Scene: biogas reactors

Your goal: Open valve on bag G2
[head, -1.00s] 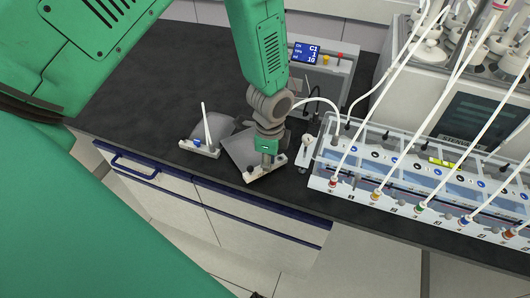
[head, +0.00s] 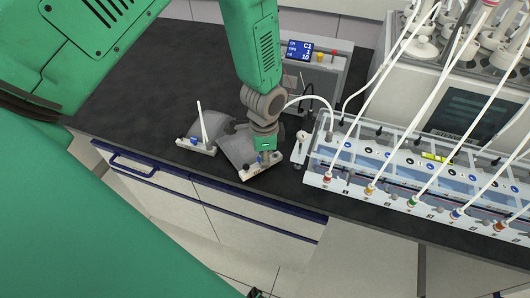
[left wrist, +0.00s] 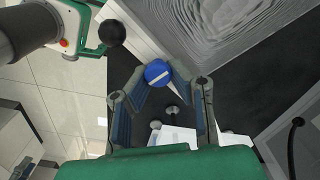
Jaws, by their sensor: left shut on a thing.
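Two grey bags with white valve bars lie on the black bench in the head view. No label is legible on either bag.
A clear rack (head: 400,180) with several white tubes stands close on the right. A box with a blue display (head: 299,49) is behind the gripper. A grey machine (head: 460,110) stands at the back right. The bench is clear at the back left.

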